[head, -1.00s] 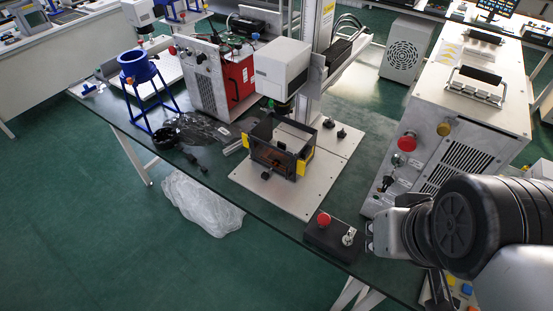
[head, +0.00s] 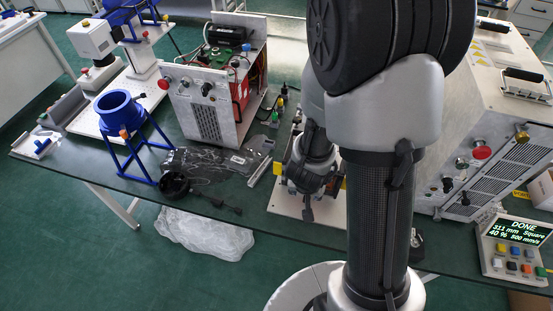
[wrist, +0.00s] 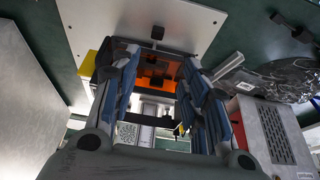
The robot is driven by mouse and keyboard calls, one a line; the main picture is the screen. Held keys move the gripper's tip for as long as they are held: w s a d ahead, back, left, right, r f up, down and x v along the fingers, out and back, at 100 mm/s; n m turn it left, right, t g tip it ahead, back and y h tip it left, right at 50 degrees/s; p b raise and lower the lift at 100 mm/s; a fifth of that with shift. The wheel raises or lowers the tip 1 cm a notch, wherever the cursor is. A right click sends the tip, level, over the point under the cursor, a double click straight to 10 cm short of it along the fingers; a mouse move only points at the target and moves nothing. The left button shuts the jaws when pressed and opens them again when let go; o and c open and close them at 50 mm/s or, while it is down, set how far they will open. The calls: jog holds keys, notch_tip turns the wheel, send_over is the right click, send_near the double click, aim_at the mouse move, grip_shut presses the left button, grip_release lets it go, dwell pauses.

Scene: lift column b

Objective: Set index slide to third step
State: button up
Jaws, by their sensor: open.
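My gripper (head: 308,190) is over the dark box fixture at the middle of the bench, partly behind my own arm. In the wrist view my gripper (wrist: 157,70) is open, with one dark, blue-padded finger on each side and nothing between them held. Between and beyond the fingers is the dark box (wrist: 154,47) with an orange-lit inside and a small black knob on its near side. Contact with the box cannot be judged. No part is clearly recognisable as the index slide or its steps.
The light base plate (head: 285,205) carries the box. A control panel (head: 515,247) at the right reads DONE, 311 mm. A large grey cabinet (head: 490,150) stands at right.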

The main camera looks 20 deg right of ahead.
jog(key=b+x, duration=0.4)
jog(key=x, duration=0.4)
jog(key=b+x, duration=0.5)
jog(key=x, duration=0.4)
jog(key=shift+d+f, duration=0.25)
jog(key=shift+d, duration=0.05)
grip_shut()
